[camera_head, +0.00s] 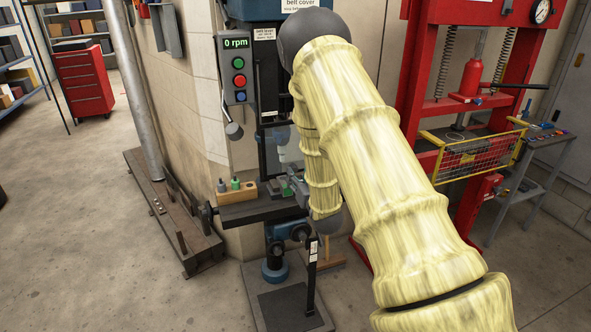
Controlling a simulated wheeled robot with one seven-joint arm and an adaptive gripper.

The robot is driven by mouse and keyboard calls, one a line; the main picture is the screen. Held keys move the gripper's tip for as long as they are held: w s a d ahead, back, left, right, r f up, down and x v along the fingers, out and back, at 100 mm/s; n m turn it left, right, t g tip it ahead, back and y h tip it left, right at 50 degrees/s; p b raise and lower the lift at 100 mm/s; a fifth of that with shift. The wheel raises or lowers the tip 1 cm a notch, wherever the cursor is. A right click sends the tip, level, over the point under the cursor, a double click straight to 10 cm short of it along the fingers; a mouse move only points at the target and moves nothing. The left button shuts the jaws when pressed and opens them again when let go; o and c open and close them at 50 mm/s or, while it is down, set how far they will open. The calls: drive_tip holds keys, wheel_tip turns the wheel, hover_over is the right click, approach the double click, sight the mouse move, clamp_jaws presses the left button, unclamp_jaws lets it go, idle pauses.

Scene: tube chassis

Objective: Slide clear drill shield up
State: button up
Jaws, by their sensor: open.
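The drill press (273,95) stands against the wall corner in the middle of the view. A small pale, see-through piece (289,147), which looks like the clear drill shield, hangs above the drill table (262,209), partly behind my arm. My yellow-sleeved arm comes from the lower right, bends at the top and drops in front of the drill press.
A control box (236,68) reads 0 rpm, with green, red and blue buttons. A wooden block (237,192) with small bottles sits on the drill table's left. A red press (448,100) with a yellow mesh guard stands right.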

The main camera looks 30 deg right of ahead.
sight(295, 171)
drive_tip(key=shift+p+x, duration=0.4)
drive_tip(key=shift+x, duration=1.25)
drive_tip(key=shift+c, duration=0.3)
clamp_jaws()
